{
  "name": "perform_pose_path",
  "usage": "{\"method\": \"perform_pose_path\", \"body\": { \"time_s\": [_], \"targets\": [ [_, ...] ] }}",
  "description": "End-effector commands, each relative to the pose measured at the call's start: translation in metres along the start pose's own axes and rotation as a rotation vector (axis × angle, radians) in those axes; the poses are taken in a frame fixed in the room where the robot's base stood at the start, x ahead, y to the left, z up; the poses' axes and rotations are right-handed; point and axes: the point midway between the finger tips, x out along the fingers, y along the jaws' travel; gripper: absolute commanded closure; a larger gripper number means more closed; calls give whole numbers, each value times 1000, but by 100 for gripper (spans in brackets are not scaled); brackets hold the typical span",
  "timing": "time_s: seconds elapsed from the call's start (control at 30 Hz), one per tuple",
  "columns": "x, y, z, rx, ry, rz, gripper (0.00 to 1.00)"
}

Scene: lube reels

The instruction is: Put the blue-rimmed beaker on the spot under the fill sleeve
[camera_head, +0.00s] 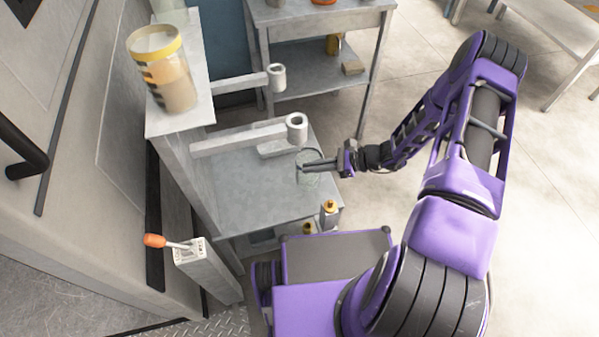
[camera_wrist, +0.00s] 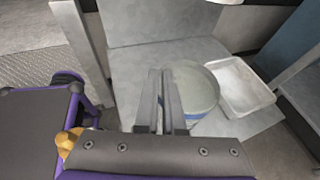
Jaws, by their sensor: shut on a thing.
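The clear beaker (camera_head: 312,177) is at the right edge of the grey bench top, in front of the nearer sleeve. In the wrist view, the beaker (camera_wrist: 198,82) shows its round mouth and a blue band. My gripper (camera_head: 308,166) reaches in from the right and is shut on the beaker's near wall; its two fingers (camera_wrist: 164,97) are close together at the rim. I cannot tell whether the beaker's base touches the bench. A white fill sleeve (camera_head: 297,121) sits on the end of a grey arm. The spot below it is mostly hidden.
A shallow white tray (camera_wrist: 240,86) lies just beside the beaker. A second sleeve (camera_head: 277,75) is farther back. A yellow-lidded jar (camera_head: 163,75) stands on the high ledge. The bench top (camera_head: 240,185) is clear at left.

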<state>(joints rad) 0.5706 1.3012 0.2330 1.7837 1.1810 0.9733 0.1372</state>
Motion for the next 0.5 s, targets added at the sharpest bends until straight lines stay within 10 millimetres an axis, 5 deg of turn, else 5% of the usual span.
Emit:
{"method": "perform_pose_path", "body": {
  "time_s": [0.37,0.5],
  "targets": [
    [35,0,15,-1,-2,2,100],
    [45,1,-11,3,0,1,100]
  ]
}}
